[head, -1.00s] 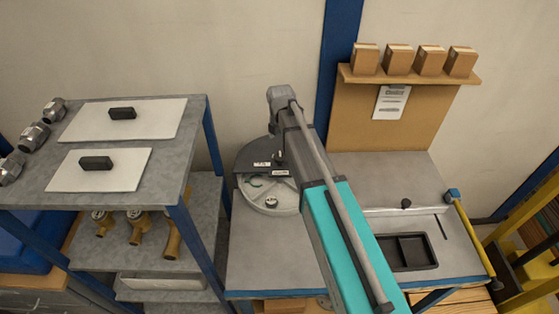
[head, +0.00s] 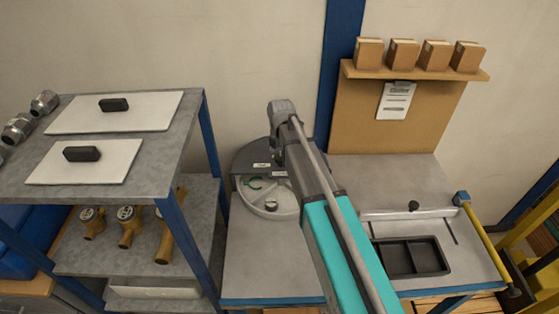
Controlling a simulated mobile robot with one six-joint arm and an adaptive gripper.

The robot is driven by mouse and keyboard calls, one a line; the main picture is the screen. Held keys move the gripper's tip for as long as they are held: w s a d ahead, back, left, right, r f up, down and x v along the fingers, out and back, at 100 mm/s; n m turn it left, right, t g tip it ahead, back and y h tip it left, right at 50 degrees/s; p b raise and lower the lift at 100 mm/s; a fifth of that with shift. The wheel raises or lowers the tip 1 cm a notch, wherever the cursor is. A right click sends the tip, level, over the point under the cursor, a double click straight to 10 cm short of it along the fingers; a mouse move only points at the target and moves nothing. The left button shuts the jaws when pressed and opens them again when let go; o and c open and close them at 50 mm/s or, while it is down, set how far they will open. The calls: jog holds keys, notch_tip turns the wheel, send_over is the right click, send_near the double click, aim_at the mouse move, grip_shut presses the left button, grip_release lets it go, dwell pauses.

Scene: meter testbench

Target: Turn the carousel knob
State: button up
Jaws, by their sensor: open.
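The carousel (head: 243,203) is a round pale disc with a dark grey cover over its back part, on the grey bench left of my arm. A small knob (head: 271,204) with a light top stands near the disc's front. A green curved mark (head: 253,184) shows on the disc behind the knob. My arm slants from the lower right up to a joint above the back of the carousel and covers the carousel's right side. My gripper is hidden behind the arm, so its place relative to the knob cannot be seen.
A metal shelf unit (head: 183,150) with white plates and brass meters stands close on the left. The bench (head: 262,260) has bare room before the carousel. A black tray (head: 412,257) and a small black knob (head: 413,206) are at right. Small boxes (head: 403,53) sit above.

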jog(key=shift+f, duration=0.35)
jog(key=c, duration=1)
jog(key=shift+a, duration=0.25)
jog(key=shift+c, duration=0.6)
jog(key=shift+d, duration=0.2)
